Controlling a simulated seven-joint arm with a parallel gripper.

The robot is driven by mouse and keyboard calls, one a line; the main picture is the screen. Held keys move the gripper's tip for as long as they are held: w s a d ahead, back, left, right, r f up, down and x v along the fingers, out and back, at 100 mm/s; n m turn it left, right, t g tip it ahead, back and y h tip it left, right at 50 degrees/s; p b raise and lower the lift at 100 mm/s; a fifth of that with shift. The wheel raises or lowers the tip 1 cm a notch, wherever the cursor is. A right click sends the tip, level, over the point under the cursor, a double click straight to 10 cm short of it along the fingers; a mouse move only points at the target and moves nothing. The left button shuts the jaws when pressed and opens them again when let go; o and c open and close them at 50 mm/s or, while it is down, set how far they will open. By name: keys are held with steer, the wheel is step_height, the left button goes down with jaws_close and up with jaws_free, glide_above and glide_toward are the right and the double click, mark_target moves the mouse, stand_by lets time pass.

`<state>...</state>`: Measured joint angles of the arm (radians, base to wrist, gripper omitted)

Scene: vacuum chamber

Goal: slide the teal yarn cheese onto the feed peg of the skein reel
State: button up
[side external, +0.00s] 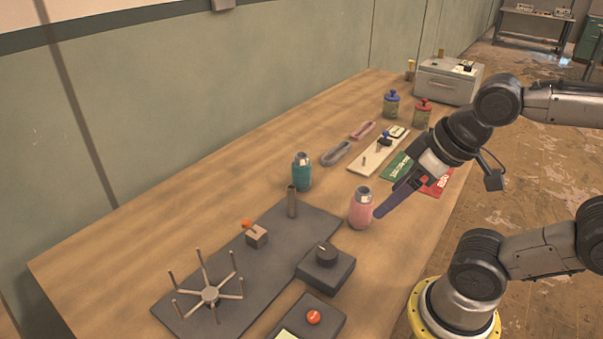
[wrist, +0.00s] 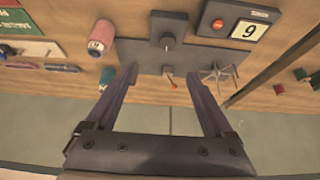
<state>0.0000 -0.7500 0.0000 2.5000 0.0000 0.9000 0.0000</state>
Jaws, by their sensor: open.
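The teal yarn cheese (side external: 302,172) stands upright on the table, just behind the feed peg (side external: 291,202). The skein reel (side external: 210,296), with several upright-tipped spokes, sits on the same dark base plate (side external: 190,318). In the wrist view the teal cheese (wrist: 106,76) lies left of my left finger, and the reel (wrist: 218,74) is at right. My gripper (side external: 381,210) is open and empty above the table, close to the pink yarn cheese (side external: 360,208) in the side view. The peg is not clearly visible in the wrist view, near the left finger.
The pink cheese also shows in the wrist view (wrist: 101,38). A black knob box (side external: 325,270) and a box with an orange button (side external: 313,318) stand at the plate's front. Skeins (side external: 337,153), jars (side external: 391,104) and a grey case (side external: 449,80) stand farther back. The table's left part is clear.

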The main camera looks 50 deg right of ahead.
mark_target(298, 154)
steer(key=w+r+m+t, duration=0.1)
steer(key=w+r+t, duration=0.35)
steer(key=w, duration=0.35)
steer(key=w+r+m+t, duration=0.1)
steer(key=w+r+t, duration=0.3)
steer(key=w+r, duration=0.25)
steer(key=w+d+m+t+h, duration=0.3)
steer(key=w+d, duration=0.2)
steer(key=w, duration=0.6)
steer(key=w+d+f+m+h, duration=0.2)
steer(key=w+d+f+h, duration=0.3)
steer(key=f, duration=0.4)
steer(key=s+d+f+g, duration=0.1)
steer(key=f, duration=0.5)
steer(key=s+d+f+h, duration=0.1)
steer(key=s+d+f, duration=0.1)
steer(key=f, duration=0.4)
steer(key=s+d+f+g, duration=0.1)
steer(key=s+f, duration=0.1)
steer(key=f, duration=0.4)
steer(key=shift+s+d+f+g+h, duration=0.15)
steer(key=shift+s+d+g+h, duration=0.05)
steer(key=shift+d+g+h, duration=0.2)
steer(key=x, duration=1.4)
steer(key=shift+a, duration=0.15)
jaws_close()
